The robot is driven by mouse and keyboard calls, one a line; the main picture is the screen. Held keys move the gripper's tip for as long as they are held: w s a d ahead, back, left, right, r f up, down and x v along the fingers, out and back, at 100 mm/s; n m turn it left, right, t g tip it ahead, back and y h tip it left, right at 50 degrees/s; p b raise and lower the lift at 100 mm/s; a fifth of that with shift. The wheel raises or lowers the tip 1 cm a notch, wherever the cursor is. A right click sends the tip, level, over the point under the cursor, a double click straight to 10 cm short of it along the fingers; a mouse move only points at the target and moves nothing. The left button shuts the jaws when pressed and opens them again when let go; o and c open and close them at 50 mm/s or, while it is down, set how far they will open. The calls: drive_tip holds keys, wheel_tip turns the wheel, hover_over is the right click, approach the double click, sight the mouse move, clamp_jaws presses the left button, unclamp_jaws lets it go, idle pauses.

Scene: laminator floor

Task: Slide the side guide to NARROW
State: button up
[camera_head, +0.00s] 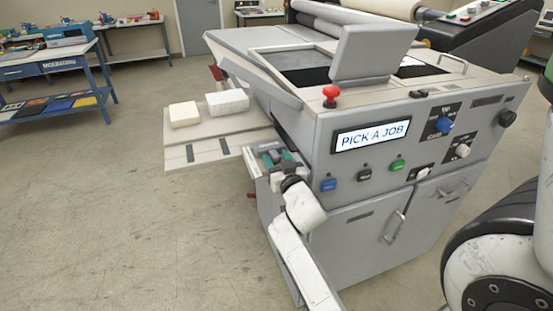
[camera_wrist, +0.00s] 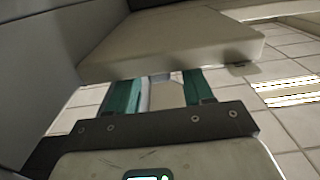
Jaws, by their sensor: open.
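My gripper (camera_head: 278,160) is at the left front corner of the grey laminator (camera_head: 335,190), by the near right end of its feed board (camera_head: 205,150). In the wrist view, the two teal fingers of my gripper (camera_wrist: 163,92) are open and apart. A pale upright piece shows between them, close to the left finger; I cannot tell whether it is the side guide. A beige slab (camera_wrist: 180,40) lies just beyond the fingertips and hides their ends. I cannot make out the side guide or a NARROW mark for sure in either view.
A cream block (camera_head: 184,113) and a white stack (camera_head: 227,102) lie on the feed board. A blue bench (camera_head: 55,65) stands at left. Floor left of the laminator is clear.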

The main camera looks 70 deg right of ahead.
drive_tip(key=b+v, duration=0.2)
drive_tip(key=v, duration=0.8)
drive_tip(key=shift+f, duration=0.1)
drive_tip(key=w+a+f+n+g+y, duration=0.1)
drive_tip(key=a+f+n+g+y, duration=0.25)
drive_tip(key=a+f+y, duration=0.7)
drive_tip(key=s+a+f+n+g+y, duration=0.1)
drive_tip(key=s+a+f+n+g, duration=0.2)
drive_tip(key=a, duration=0.5)
drive_tip(key=s+a+f+n+g+y, duration=0.2)
drive_tip(key=s+a+f+n+g, duration=0.1)
drive_tip(key=s+a+f, duration=0.3)
drive_tip(key=a+g, duration=0.1)
drive_tip(key=a, duration=0.1)
drive_tip(key=shift+a, duration=0.25)
drive_tip(key=shift+w+f, duration=0.1)
